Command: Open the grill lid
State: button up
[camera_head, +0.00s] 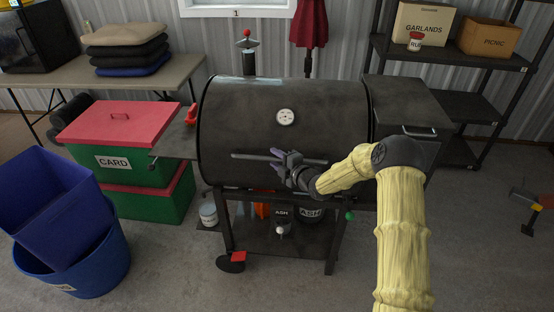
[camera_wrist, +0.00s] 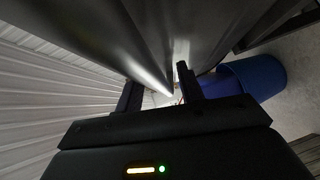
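The black barrel-shaped grill lid (camera_head: 240,115) is shut, with a round white gauge (camera_head: 285,117) on its front. A straight bar handle (camera_head: 247,156) runs across the lid's lower front. My gripper (camera_head: 280,157) is at the middle of the handle. In the wrist view, my gripper (camera_wrist: 160,90) has its two dark fingers apart. The dark handle bar (camera_wrist: 135,55) runs away between or just in front of them, beside the lid surface (camera_wrist: 205,30). I cannot tell whether either finger touches the bar.
Side shelves flank the grill, the right one (camera_head: 408,103) close to my arm. Blue bins (camera_head: 60,205) and a green crate with a red lid (camera_head: 120,128) stand at the left. A black shelving unit (camera_head: 450,55) stands at the back right. The floor at front right is mostly clear.

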grip_shut()
